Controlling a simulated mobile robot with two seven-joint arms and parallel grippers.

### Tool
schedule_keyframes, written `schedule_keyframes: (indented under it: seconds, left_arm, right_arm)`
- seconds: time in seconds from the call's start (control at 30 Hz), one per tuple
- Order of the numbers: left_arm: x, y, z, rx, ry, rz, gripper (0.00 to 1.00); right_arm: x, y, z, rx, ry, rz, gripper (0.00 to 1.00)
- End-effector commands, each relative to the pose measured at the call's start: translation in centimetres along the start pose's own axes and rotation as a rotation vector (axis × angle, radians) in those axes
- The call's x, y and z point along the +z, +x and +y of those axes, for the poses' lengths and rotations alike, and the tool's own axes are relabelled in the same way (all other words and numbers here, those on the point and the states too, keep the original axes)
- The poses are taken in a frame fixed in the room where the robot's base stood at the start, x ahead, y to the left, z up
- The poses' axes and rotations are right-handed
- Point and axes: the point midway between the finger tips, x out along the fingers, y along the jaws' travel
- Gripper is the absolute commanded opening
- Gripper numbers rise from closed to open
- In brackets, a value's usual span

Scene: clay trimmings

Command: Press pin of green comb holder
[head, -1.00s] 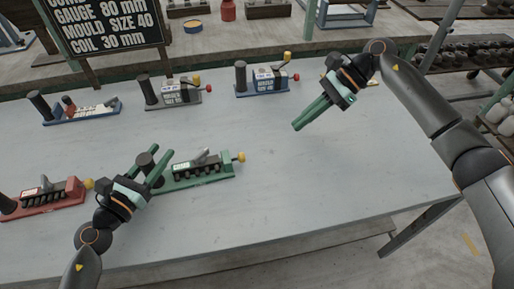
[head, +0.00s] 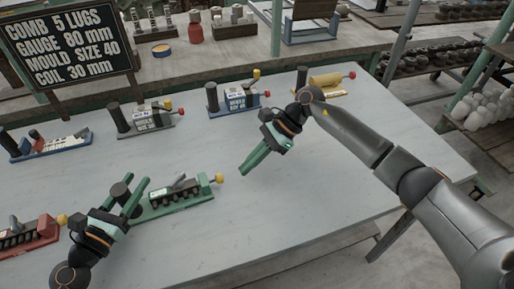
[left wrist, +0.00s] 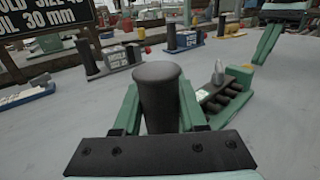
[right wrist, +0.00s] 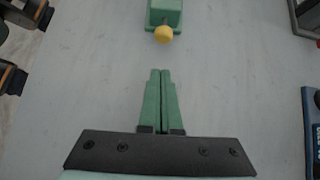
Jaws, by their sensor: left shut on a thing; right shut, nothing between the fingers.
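The green comb holder (head: 180,201) lies on the grey table, with a black upright post (head: 122,194) at its left end and a yellow-knobbed pin (head: 219,178) at its right end. My left gripper (head: 134,197) is shut on the black post, which stands between its fingers in the left wrist view (left wrist: 158,95). My right gripper (head: 247,171) is shut and empty, above the table to the right of the pin. In the right wrist view the yellow knob (right wrist: 163,34) is straight ahead of the closed fingertips (right wrist: 160,72), with a gap between them.
A red holder (head: 30,235) lies to the left. Blue, grey and yellow holders (head: 240,100) stand along the table's far side. A dark sign (head: 68,48) stands at the back left. The table's right front is clear.

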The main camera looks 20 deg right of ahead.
Motion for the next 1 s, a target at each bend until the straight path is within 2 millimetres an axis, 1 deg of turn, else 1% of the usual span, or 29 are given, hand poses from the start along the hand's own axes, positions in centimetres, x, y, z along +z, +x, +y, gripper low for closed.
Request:
schedule_keyframes:
  seconds: [0.03, 0.2, 0.37, 0.73, 0.9, 1.0]
  left_arm:
    - [0.0, 0.0, 0.0, 0.000, 0.000, 0.000, 0.00]
    - [0.0, 0.0, 0.0, 0.000, 0.000, 0.000, 0.00]
    - [0.0, 0.0, 0.0, 0.001, 0.000, 0.000, 0.00]
    - [0.0, 0.0, 0.0, 0.001, 0.000, 0.000, 0.00]
    - [0.0, 0.0, 0.0, 0.000, 0.000, 0.000, 0.00]
    - [0.0, 0.0, -0.1, -0.002, 0.000, 0.000, 0.00]
  right_arm:
    - [0.8, 0.7, 0.0, 0.001, -0.004, -0.003, 0.00]
    - [2.2, 2.1, 0.0, 0.000, -0.002, -0.001, 0.00]
    - [2.8, 2.7, 0.0, -0.001, 0.000, 0.000, 0.00]
    - [3.0, 2.8, 0.0, -0.001, 0.000, 0.000, 0.00]
    - [4.4, 4.2, 0.0, 0.000, -0.002, 0.000, 0.00]
    - [4.8, 4.7, 0.0, 0.002, -0.002, -0.002, 0.00]
